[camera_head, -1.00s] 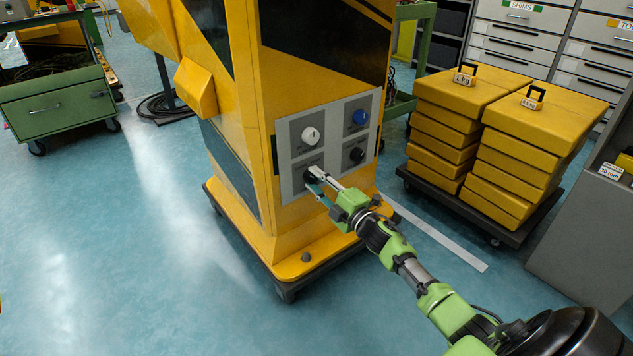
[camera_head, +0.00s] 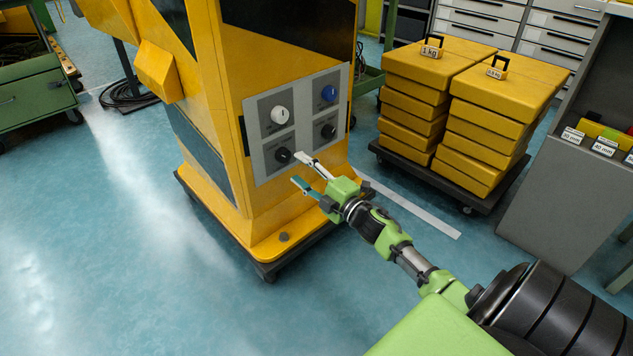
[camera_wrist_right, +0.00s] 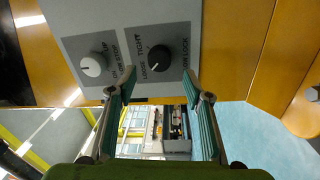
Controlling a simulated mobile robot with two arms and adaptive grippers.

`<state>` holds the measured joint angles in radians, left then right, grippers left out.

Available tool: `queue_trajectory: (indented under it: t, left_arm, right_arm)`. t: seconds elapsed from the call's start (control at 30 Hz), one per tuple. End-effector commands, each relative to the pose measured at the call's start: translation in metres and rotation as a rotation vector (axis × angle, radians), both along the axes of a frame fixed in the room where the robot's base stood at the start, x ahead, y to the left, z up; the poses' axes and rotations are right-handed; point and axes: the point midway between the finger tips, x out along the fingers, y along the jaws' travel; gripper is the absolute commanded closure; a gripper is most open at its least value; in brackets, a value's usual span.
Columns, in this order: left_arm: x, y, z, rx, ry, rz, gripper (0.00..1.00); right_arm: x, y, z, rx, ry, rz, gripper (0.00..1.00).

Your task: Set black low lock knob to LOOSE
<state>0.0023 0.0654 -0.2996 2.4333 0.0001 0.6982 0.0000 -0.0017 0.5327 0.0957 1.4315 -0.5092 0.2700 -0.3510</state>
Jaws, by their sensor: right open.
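The black low lock knob (camera_head: 282,155) is the lower left of the knobs on the grey panel (camera_head: 256,161). In the right wrist view the knob (camera_wrist_right: 160,58) sits on a dark plate marked LOOSE, TIGHT and LOW LOCK. A small white mark on it appears to point down-left, toward the LOOSE side. My right gripper (camera_head: 302,171) is open and empty, a little in front of the knob and to its right, apart from it. Its two fingers (camera_wrist_right: 160,92) frame the area below the knob in the wrist view. My left gripper is not in view.
A white knob (camera_head: 280,115), a blue knob (camera_head: 328,93) and another black knob (camera_head: 328,131) share the panel. The yellow machine (camera_head: 215,190) stands on a wheeled base. Yellow weights (camera_head: 420,95) stand on a dolly to the right.

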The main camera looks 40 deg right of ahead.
Motion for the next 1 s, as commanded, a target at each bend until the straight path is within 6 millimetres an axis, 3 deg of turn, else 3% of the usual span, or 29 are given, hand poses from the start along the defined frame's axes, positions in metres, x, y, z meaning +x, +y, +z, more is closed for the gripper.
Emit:
queue_trajectory:
  t: [0.2, 0.4, 1.0]
  left_arm:
    - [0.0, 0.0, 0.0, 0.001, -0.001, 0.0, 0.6]
    - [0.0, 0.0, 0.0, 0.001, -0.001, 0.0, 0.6]
    - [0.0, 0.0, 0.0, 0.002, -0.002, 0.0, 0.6]
  right_arm:
    - [-0.038, -0.003, -0.004, 0.0, 0.002, 0.0, 0.54]
    - [-0.057, -0.004, -0.005, 0.001, 0.001, 0.001, 0.54]
    - [-0.062, -0.005, -0.004, 0.0, 0.0, 0.0, 0.54]
